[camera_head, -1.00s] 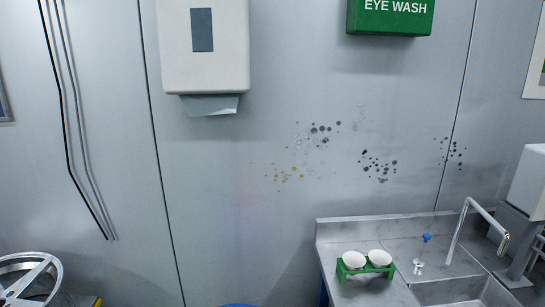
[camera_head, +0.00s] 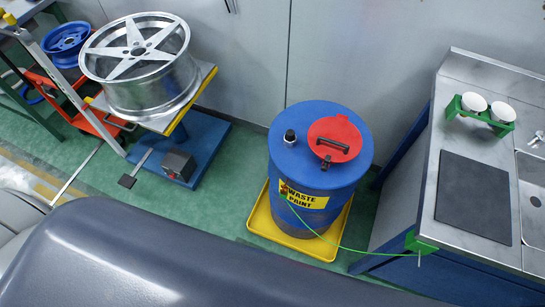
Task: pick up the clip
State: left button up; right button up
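No clip shows plainly enough for me to be sure of it. A thin green wire (camera_head: 345,247) runs from the side of the blue waste paint drum (camera_head: 290,165) to a green piece (camera_head: 419,243) at the near left corner of the steel bench. A small dark part (camera_head: 284,188) sits at the wire's drum end. I cannot tell whether either end is the clip. Neither of my grippers is in view.
The drum has a red lid (camera_head: 335,139) and stands in a yellow tray (camera_head: 255,213). A spoked wheel (camera_head: 140,62) rests on a lift table at left. The bench has a dark mat (camera_head: 472,197) and a green cup holder (camera_head: 455,108). Green floor (camera_head: 222,190) lies between.

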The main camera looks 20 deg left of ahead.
aim_at(284, 194)
jog(key=u, duration=0.3)
jog(key=k+j, duration=0.1)
jog(key=j, duration=0.4)
jog(key=k+j, duration=0.1)
jog(key=j, duration=0.4)
jog(key=k+j, duration=0.1)
jog(key=j, duration=0.4)
jog(key=k+j, duration=0.15)
jog(key=j, duration=0.35)
